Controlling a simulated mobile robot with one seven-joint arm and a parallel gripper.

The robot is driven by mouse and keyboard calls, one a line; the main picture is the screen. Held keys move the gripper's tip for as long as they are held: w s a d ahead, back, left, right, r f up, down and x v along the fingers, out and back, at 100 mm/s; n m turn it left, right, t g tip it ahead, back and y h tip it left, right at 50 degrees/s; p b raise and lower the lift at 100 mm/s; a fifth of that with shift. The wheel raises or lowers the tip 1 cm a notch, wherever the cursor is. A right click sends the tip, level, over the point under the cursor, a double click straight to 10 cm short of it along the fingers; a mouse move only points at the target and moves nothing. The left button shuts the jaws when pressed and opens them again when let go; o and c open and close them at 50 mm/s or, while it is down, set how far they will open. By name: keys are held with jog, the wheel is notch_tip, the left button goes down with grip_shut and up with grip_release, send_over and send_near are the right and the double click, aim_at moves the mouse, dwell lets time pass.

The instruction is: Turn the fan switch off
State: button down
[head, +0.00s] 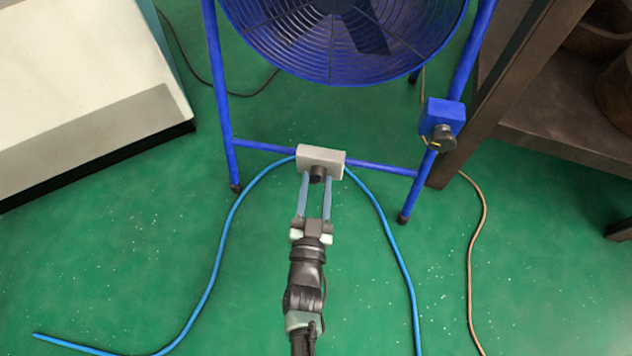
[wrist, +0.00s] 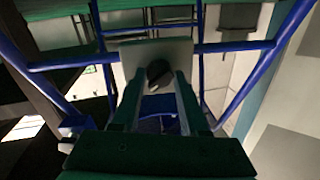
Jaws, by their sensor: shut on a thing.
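The fan (head: 345,25) stands on a blue tube frame at the top of the head view. A grey switch box (head: 321,158) sits on the frame's lower crossbar, with a dark round knob (head: 317,174) on its front. The box also shows in the wrist view (wrist: 129,58), with the knob (wrist: 158,74) in front of it. My gripper (head: 316,177) has its two long fingers on either side of the knob and is shut on it. The knob's exact angle is hard to tell.
A blue box with a dark knob (head: 442,130) is on the frame's right leg. Blue cables (head: 222,245) run from both sides of the grey box across the green floor. A pale cabinet (head: 75,75) stands left and a dark shelf (head: 560,140) right.

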jog(key=n+p, duration=0.1)
jog(key=n, duration=0.1)
jog(key=n+p, duration=0.2)
jog(key=n, duration=0.1)
jog(key=shift+d+r+n+g+h, duration=0.15)
jog(key=shift+n+g+h, duration=0.15)
jog(key=n+p, duration=0.2)
jog(key=n, duration=0.2)
jog(key=shift+s, duration=0.1)
jog(key=shift+n, duration=0.4)
jog(key=shift+c, duration=2.2)
grip_release()
jog(key=s+a+p, duration=0.2)
jog(key=s+p, duration=0.3)
jog(key=s, duration=0.7)
jog(key=shift+s+r+p, duration=0.3)
jog(key=shift+s+r, duration=0.05)
jog(key=shift+r, duration=0.1)
